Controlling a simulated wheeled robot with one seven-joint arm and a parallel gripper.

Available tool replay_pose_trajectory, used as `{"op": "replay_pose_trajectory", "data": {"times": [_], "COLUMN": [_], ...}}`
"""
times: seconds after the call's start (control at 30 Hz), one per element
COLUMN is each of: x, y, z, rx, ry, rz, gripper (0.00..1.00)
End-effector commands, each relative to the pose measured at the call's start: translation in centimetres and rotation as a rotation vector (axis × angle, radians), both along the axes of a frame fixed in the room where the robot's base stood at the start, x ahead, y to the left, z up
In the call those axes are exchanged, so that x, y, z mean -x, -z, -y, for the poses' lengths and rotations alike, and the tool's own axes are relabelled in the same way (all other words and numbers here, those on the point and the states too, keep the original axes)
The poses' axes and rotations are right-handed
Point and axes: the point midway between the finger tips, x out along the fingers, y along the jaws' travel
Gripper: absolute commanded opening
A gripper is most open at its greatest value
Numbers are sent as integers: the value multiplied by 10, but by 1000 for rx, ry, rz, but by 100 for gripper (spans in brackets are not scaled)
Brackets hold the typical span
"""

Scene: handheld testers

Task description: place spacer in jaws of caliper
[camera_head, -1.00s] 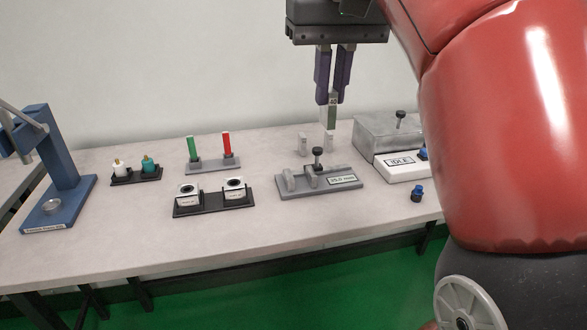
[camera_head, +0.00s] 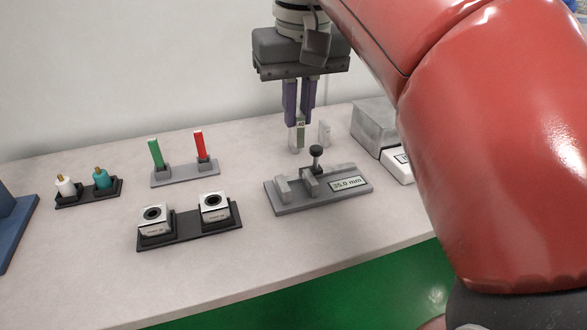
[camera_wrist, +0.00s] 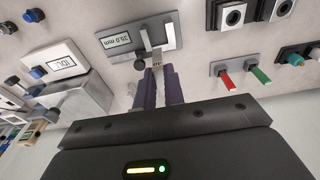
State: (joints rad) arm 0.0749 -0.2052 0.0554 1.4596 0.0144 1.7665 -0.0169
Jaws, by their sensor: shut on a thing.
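My gripper (camera_head: 298,118) is shut on a slim grey-green spacer (camera_head: 300,129) with a small number label near its top. The spacer hangs upright, behind and slightly left of the caliper's knob in the head view. The caliper (camera_head: 352,196) is a grey plate with two upright jaws, a black-topped knob and a "35.0 mm" display. A gap shows between its jaws (camera_head: 283,190). In the wrist view, the held spacer (camera_wrist: 157,58) overlaps the caliper (camera_wrist: 113,28) in the picture. How far apart they are is hard to tell.
Left are a black tray (camera_head: 190,239) with two silver blocks, a grey stand (camera_head: 184,178) with green and red pieces, and a small black rack (camera_head: 86,196). A grey box (camera_head: 373,123) stands right.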

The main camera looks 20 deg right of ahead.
Motion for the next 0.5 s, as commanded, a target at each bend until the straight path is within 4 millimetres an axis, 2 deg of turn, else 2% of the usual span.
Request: {"op": "replay_pose_trajectory", "data": {"times": [0.03, 0.13, 0.23, 0.37, 0.5], "x": [1, 1, 0, 0, 0], "y": [18, 39, 53, 61, 80], "z": [0, 0, 0, 0, 0], "rx": [0, 0, 0, 0, 0], "ry": [0, 0, 0, 0, 0], "rz": [-2, -2, 0, 0, -1], "gripper": [0, 0, 0, 0, 0]}}
